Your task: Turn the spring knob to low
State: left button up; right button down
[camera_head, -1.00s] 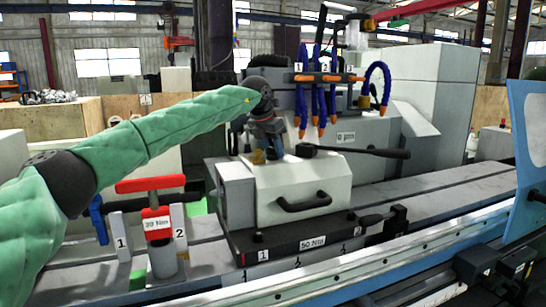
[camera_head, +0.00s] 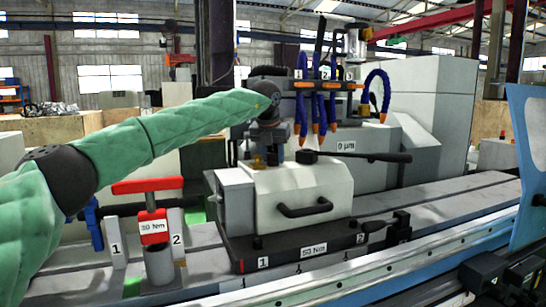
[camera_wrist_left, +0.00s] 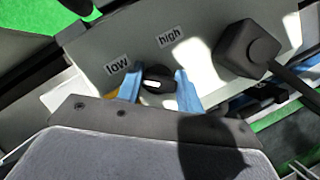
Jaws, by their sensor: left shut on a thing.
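My left gripper (camera_wrist_left: 159,88) is shut on the knob. In the head view my left gripper (camera_head: 268,150) points down behind the top of the white headstock (camera_head: 300,190); the knob is hidden there. My right gripper is not in view.
A black lever (camera_head: 365,156) sticks out to the right above the headstock; its square hub (camera_wrist_left: 246,48) is close to the gripper. Blue coolant hoses (camera_head: 318,108) hang behind. A red-handled post (camera_head: 152,215) stands at front left.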

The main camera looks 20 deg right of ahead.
pick_arm(q)
jog(key=o, duration=1)
jog(key=shift+c, duration=0.2)
jog(key=shift+r, duration=0.1)
jog(key=shift+s+a+r, duration=0.15)
jog(key=shift+r, duration=0.35)
jog(key=v, duration=0.6)
jog(key=shift+r+b, duration=0.3)
jog(key=shift+b, duration=0.15)
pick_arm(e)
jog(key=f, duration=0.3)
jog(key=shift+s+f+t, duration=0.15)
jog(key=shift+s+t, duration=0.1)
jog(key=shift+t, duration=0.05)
pick_arm(q)
jog(key=shift+s+a, duration=0.1)
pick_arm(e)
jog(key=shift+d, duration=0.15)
